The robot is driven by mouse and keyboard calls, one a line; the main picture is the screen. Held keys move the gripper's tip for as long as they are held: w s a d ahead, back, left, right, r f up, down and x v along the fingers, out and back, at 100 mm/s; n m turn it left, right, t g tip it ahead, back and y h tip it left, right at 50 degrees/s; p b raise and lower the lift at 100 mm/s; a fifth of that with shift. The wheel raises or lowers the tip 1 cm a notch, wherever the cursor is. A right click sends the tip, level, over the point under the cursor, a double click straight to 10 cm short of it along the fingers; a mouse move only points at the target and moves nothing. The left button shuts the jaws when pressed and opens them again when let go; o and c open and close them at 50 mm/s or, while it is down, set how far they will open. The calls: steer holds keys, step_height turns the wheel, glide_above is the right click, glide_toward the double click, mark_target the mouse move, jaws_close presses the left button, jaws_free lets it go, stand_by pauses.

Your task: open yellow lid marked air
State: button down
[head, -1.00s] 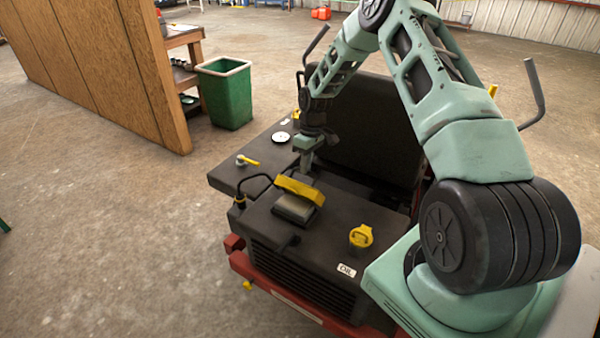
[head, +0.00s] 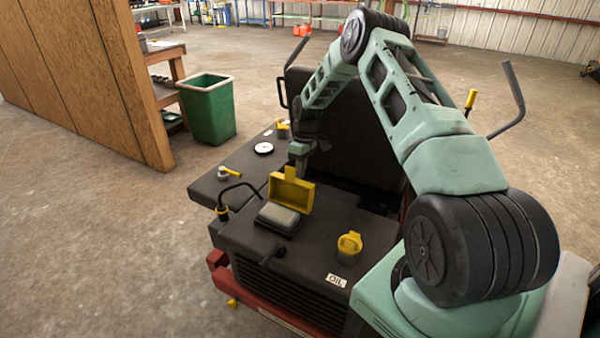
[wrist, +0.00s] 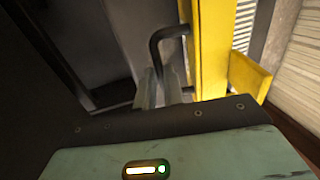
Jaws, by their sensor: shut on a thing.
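The yellow lid (head: 291,190) stands raised, nearly upright, at the back edge of a grey block in a black frame (head: 279,216) on the dark machine top. My gripper (head: 300,163) is behind the lid, its fingertips mostly hidden by it in the head view. In the wrist view the yellow lid (wrist: 213,45) is at the right. A bent black handle (wrist: 160,42) joins its back and runs down to between the fingers of my gripper (wrist: 163,90), which are shut on it. No air marking is readable.
A yellow cap (head: 349,243) stands by an OIL label (head: 336,280) at the front right. A yellow-handled valve (head: 228,172), a white dial (head: 263,148) and a black lever (head: 230,190) lie left. The dark seat-like panel (head: 345,125) rises behind my gripper.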

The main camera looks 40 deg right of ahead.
steer(key=shift+d+f, duration=0.3)
steer(key=shift+d, duration=0.5)
steer(key=c, duration=1.5)
jaws_free()
steer(key=shift+w+d+f, duration=0.1)
steer(key=shift+w+f, duration=0.05)
steer(key=shift+a+r, duration=0.25)
steer(key=shift+a, duration=0.1)
